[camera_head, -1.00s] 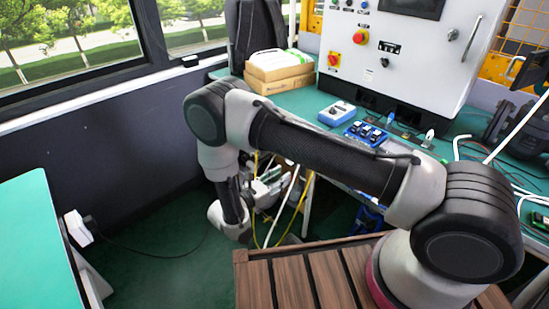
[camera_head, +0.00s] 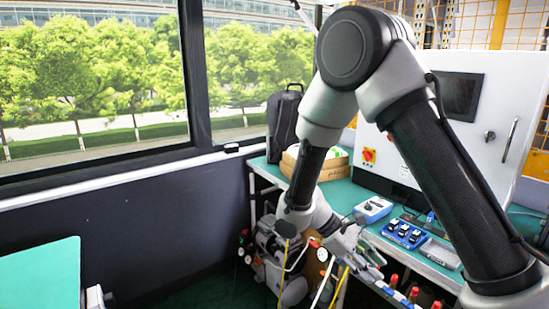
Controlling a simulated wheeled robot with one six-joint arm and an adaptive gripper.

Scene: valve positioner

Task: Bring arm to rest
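My arm fills the right half of the head view, bent sharply with its elbow high and in front of the white cabinet. The forearm hangs down from the elbow to the wrist at the front edge of the green workbench (camera_head: 343,193). My gripper (camera_head: 362,256) is small and partly lost against hoses and equipment behind it. Its fingers are not clear, so I cannot tell whether it is open or shut. No held object can be made out.
The white control cabinet (camera_head: 400,165) stands on the bench. A blue-and-white box (camera_head: 373,208) and a blue device with black parts (camera_head: 404,234) lie on it. A cardboard box (camera_head: 335,165) and black bag (camera_head: 283,122) are behind the forearm. A green table (camera_head: 40,275) is at left.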

